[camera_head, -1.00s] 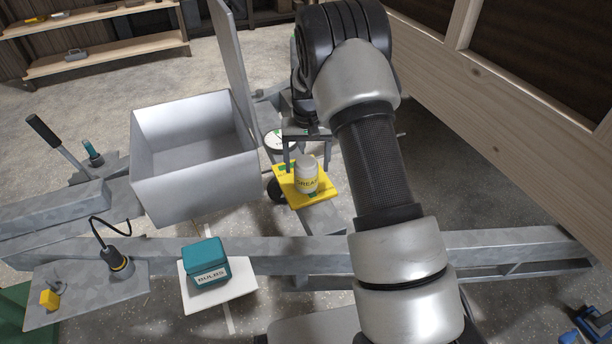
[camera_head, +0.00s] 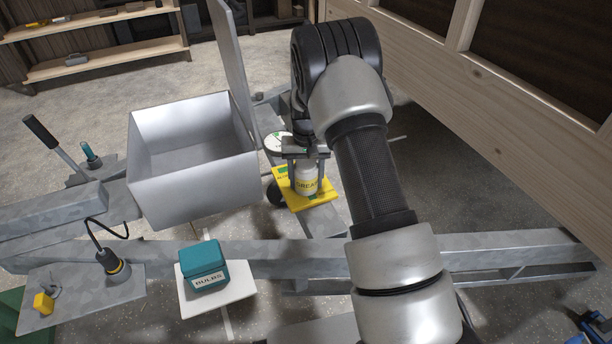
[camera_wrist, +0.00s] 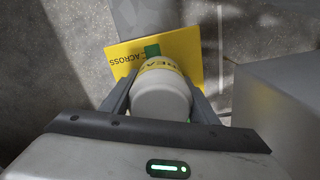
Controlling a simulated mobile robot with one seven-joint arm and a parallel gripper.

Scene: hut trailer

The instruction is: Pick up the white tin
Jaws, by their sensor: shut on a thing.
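The white tin (camera_head: 307,180) has a yellow band lettered "GREASE" and stands upright at the yellow board (camera_head: 322,195). My gripper (camera_head: 307,176) reaches down over it, with one finger on each side, and is shut on it. In the wrist view the tin (camera_wrist: 161,95) sits between the two fingers (camera_wrist: 160,100), its white top toward the camera. The yellow board (camera_wrist: 190,50) shows beyond it, with a green patch and the word "ACROSS". I cannot tell whether the tin still touches the board.
An open grey box (camera_head: 190,195) with a raised lid (camera_head: 233,65) stands left of my gripper. A teal "BULBS" box (camera_head: 203,266) sits on a white plate (camera_head: 245,281) in front. A round white dial (camera_head: 276,143) is close behind the gripper. A wooden wall (camera_head: 520,90) runs along the right.

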